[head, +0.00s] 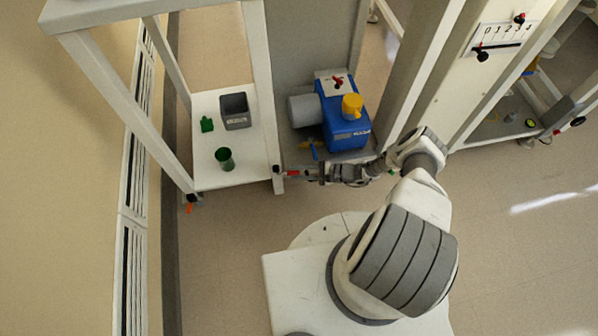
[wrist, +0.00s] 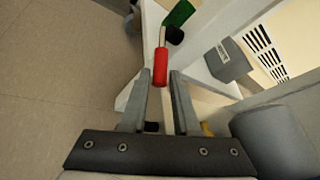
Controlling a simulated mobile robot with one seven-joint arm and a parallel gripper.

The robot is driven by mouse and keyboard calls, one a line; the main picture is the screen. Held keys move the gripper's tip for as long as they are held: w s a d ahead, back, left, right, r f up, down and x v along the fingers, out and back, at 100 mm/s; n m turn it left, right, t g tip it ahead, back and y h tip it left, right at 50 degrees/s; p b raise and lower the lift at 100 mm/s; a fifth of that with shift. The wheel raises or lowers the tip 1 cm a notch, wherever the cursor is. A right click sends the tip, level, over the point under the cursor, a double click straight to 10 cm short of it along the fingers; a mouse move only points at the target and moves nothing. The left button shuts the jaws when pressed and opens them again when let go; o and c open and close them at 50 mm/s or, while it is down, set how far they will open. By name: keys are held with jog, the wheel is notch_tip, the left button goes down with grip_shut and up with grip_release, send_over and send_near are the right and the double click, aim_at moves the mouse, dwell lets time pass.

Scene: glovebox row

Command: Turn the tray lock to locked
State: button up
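A lever with a red grip (head: 292,173) sticks out at the front post of the white shelf. I take it to be the tray lock; no locked or unlocked marking is readable. In the wrist view its red grip (wrist: 160,66) is on a thin metal rod that runs to a black hub (wrist: 175,35). My gripper (head: 305,174) is just right of the grip in the head view. In the wrist view my gripper (wrist: 160,88) has its fingers apart, with the end of the red grip between the tips and gaps on both sides.
The white shelf (head: 245,178) bears a grey bin (head: 235,111), a green cup (head: 225,158) and a small green object (head: 207,125). A blue pump (head: 346,134) with a yellow cap (head: 352,106) stands close behind my arm. Bare floor is open at the front left.

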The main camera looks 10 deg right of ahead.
jog(key=shift+o, duration=1.3)
jog(key=p+v, duration=0.2)
jog(key=v, duration=1.5)
jog(key=shift+d, duration=0.2)
jog(key=shift+s, duration=0.1)
